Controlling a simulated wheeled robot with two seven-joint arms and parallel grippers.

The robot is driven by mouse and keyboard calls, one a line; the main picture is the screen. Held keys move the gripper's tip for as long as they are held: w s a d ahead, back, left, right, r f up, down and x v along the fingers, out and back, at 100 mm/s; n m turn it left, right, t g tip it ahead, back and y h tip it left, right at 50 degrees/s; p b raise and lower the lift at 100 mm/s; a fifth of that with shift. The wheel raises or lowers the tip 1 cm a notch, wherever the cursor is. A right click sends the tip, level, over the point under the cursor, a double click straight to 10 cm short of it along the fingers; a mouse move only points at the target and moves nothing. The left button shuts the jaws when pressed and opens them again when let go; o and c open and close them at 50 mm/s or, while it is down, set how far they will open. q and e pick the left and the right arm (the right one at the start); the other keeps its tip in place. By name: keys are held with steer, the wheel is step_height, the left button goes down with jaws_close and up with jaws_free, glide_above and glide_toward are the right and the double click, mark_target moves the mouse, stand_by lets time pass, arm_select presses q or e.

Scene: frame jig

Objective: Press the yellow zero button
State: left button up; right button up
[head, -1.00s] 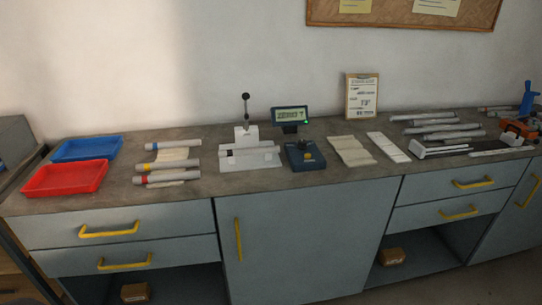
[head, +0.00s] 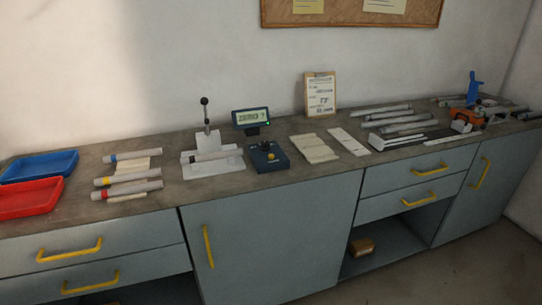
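The yellow zero button (head: 270,155) is a small round knob on top of a dark blue box (head: 263,164) on the bench, near the middle of the head view. A display (head: 251,118) on a short stand is behind the box, with dark text, partly legible as "ZERO ?", and a small green light. To the left of the box is a white fixture (head: 228,163) with an upright black-knobbed lever (head: 205,108) and a grey tube lying across it. Neither of my grippers shows in the head view.
Blue (head: 40,166) and red (head: 30,198) trays and colour-banded tubes (head: 128,182) lie left. The bench front (head: 275,240) has yellow-handled drawers and doors.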

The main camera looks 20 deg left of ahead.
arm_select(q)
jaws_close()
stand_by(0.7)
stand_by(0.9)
